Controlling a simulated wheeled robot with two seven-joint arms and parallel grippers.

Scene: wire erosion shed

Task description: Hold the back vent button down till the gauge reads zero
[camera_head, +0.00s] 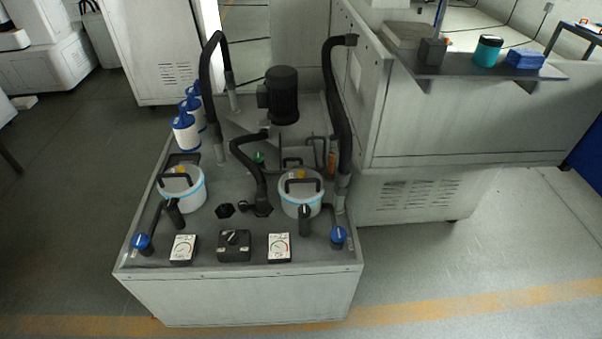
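A grey filter unit stands ahead with two white canisters on its top, a left canister (182,190) and a right canister (301,192). Each has a black handle across its lid. A small yellow knob, which looks like a vent button, shows on the left lid (182,169) and on the right lid (300,173). Which one is the back button I cannot tell. A left gauge (183,248) and a right gauge (279,247) have white faces at the front edge; their readings are too small to tell. Neither of my grippers is in view.
A black selector switch (234,244) sits between the gauges. Blue-capped valves (141,242) (338,236) stand at the front corners. Black hoses (338,105) and a motor (283,95) rise behind. A shelf (440,68) juts out at right. The floor in front is clear.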

